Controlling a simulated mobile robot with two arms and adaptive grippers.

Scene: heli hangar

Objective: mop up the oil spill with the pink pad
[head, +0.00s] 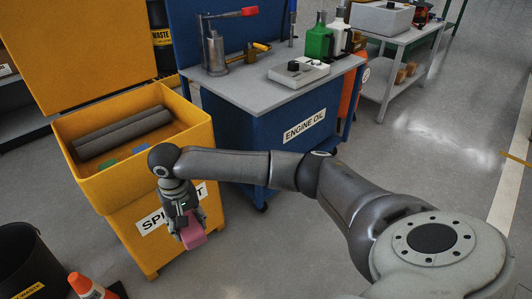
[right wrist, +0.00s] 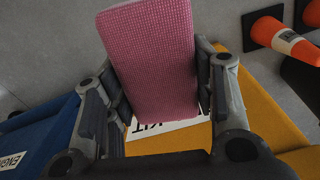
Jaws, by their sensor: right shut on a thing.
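The pink pad (head: 193,236) is a thick, textured block. My right gripper (head: 184,217) is shut on it and holds it in front of the yellow spill kit bin (head: 128,228). In the right wrist view, the pink pad (right wrist: 150,62) sits between the two fingers of the right gripper (right wrist: 160,90), with its broad face toward the camera. The pad looks clear of the bin's front. No oil spill shows in either view. My left gripper is not in view.
The open bin holds grey rolls (head: 122,134), a green pad (head: 108,164) and a blue pad (head: 141,148). The blue engine oil cart (head: 265,135) stands right of it. Floor at right is clear.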

